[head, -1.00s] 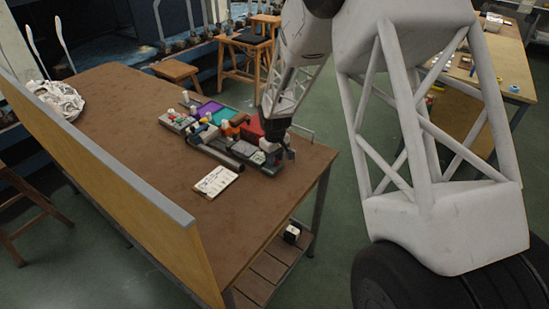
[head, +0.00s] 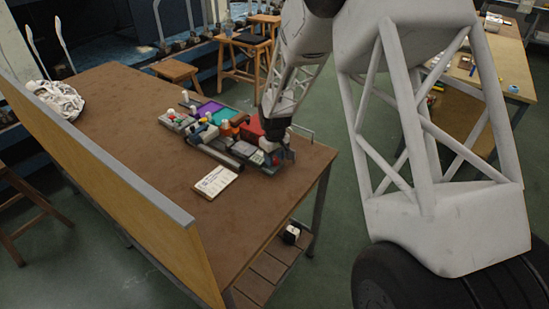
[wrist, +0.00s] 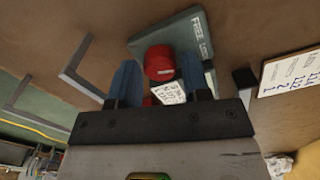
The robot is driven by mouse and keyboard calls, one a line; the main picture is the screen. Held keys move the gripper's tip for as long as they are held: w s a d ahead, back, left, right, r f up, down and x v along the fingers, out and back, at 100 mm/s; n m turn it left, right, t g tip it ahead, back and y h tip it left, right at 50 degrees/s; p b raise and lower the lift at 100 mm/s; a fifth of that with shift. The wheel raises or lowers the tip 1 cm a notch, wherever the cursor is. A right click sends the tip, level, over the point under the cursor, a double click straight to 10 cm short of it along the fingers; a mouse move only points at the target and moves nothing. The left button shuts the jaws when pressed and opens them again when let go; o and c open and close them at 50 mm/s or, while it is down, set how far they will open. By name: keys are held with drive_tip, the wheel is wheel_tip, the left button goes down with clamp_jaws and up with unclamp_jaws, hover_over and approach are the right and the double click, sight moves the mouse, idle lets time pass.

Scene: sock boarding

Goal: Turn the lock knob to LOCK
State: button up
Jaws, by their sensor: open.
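The red round lock knob (wrist: 158,62) stands on a grey-green plate (wrist: 190,30) in the wrist view. Lettering that reads FREE and, partly hidden, LOCK runs along the plate's edge. The knob has a small pale mark on its side. My gripper (wrist: 160,72) is open, with one blue finger on either side of the knob. Contact with the knob cannot be made out. In the head view my gripper (head: 281,152) is at the near right end of the board (head: 225,160), and the knob shows only as a small red patch there.
The board stands on a brown table (head: 130,130) and carries several coloured parts. A white card (head: 215,181) lies in front of it. A low metal rail (head: 303,131) is at the table's right edge. A wooden partition (head: 130,200) runs along the left side.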

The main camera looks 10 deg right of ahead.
sight(275, 159)
drive_tip(key=shift+r, duration=3.8)
drive_tip(key=shift+o, duration=1.4)
drive_tip(key=shift+n, duration=2.3)
drive_tip(key=shift+f, duration=0.15)
drive_tip(key=shift+f, duration=3.85)
drive_tip(key=c, duration=0.9)
